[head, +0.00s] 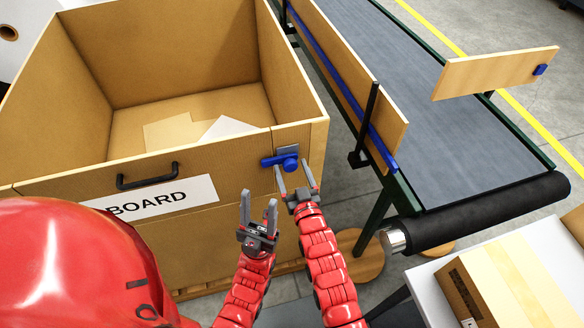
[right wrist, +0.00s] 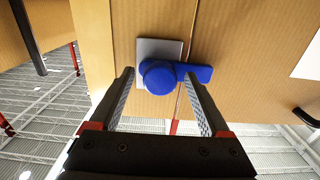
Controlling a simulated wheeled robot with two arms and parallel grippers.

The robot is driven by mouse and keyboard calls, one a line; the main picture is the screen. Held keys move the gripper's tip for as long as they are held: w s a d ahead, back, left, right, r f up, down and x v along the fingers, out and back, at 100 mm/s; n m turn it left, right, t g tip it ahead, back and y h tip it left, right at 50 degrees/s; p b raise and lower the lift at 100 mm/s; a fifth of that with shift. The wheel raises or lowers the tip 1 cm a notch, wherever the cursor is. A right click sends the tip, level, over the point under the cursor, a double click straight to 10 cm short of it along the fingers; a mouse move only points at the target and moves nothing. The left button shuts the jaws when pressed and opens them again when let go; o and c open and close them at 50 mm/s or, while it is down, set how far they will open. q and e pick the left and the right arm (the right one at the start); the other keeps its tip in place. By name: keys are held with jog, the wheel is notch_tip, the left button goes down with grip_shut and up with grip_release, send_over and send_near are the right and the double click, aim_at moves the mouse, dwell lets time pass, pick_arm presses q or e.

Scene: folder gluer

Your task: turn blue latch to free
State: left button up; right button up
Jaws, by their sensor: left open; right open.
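The blue latch (head: 289,163) is on a grey plate (head: 288,151) at the upper right corner of the box front. Its arm lies horizontal, pointing left across the seam onto the front panel (head: 232,158). In the right wrist view the latch's round knob (right wrist: 158,78) and its arm (right wrist: 205,73), pointing right there, are plain. My right gripper (head: 292,168) is open just in front of the latch, its fingertips on either side of the knob; contact cannot be told. My left gripper (head: 258,199) is open and empty, lower and to the left, before the front panel.
The cardboard-coloured box (head: 182,55) holds a few flat sheets (head: 175,131). A black handle (head: 147,177) and a BOARD label (head: 165,200) are on its front. A conveyor (head: 440,120) with side boards stands to the right. A carton (head: 510,285) sits on a white table at lower right.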

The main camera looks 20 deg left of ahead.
grip_shut()
dwell(0.4)
